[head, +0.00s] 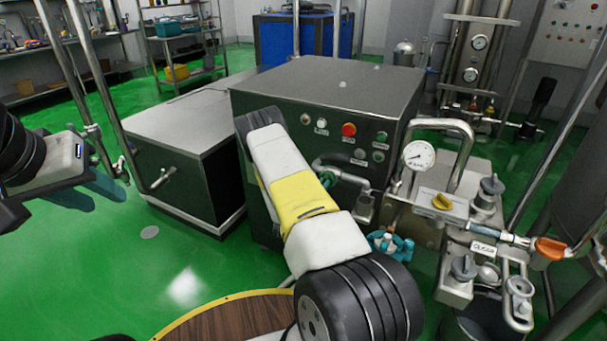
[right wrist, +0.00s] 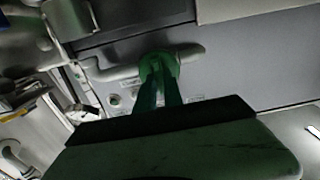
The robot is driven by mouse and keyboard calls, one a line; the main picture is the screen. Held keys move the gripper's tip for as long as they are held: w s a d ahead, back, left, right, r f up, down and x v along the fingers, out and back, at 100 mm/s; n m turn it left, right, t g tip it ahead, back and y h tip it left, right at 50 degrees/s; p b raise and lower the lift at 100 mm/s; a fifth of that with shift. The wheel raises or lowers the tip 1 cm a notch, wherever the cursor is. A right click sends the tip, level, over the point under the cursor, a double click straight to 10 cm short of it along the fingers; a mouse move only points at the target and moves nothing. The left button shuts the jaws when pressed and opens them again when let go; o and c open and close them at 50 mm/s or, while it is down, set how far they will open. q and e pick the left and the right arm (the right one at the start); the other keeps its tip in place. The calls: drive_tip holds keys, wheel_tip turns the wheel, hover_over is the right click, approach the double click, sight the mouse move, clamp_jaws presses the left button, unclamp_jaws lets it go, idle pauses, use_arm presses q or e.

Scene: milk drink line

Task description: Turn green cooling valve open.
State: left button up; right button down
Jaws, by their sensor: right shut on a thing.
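The green cooling valve (right wrist: 160,62) sits on a pale pipe at the front of a grey machine in the right wrist view. My right gripper (right wrist: 160,88) is shut on the valve, with its two green fingers reaching up to it. In the head view my right arm reaches toward the machine's front and hides most of its gripper; a bit of green (head: 328,178) shows at the pipe beside the arm. My left gripper (head: 103,186) hangs at the left edge over the floor, away from the valve. Its finger gap is not clear.
The steel-topped machine (head: 330,85) has a panel with a red button (head: 348,129). A lower cabinet (head: 185,140) stands left. Green floor lies open at left.

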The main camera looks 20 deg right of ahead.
drive_tip(key=shift+w+a+f+n, duration=0.1)
drive_tip(key=shift+n, duration=2.85)
drive_tip(key=shift+w+a+f+n, duration=0.1)
drive_tip(key=shift+f+n, duration=0.05)
drive_tip(key=shift+n, duration=2.85)
drive_tip(key=shift+f+n, duration=0.1)
drive_tip(key=shift+n, duration=2.85)
drive_tip(key=c, duration=1.5)
unclamp_jaws()
drive_tip(key=shift+o, duration=0.2)
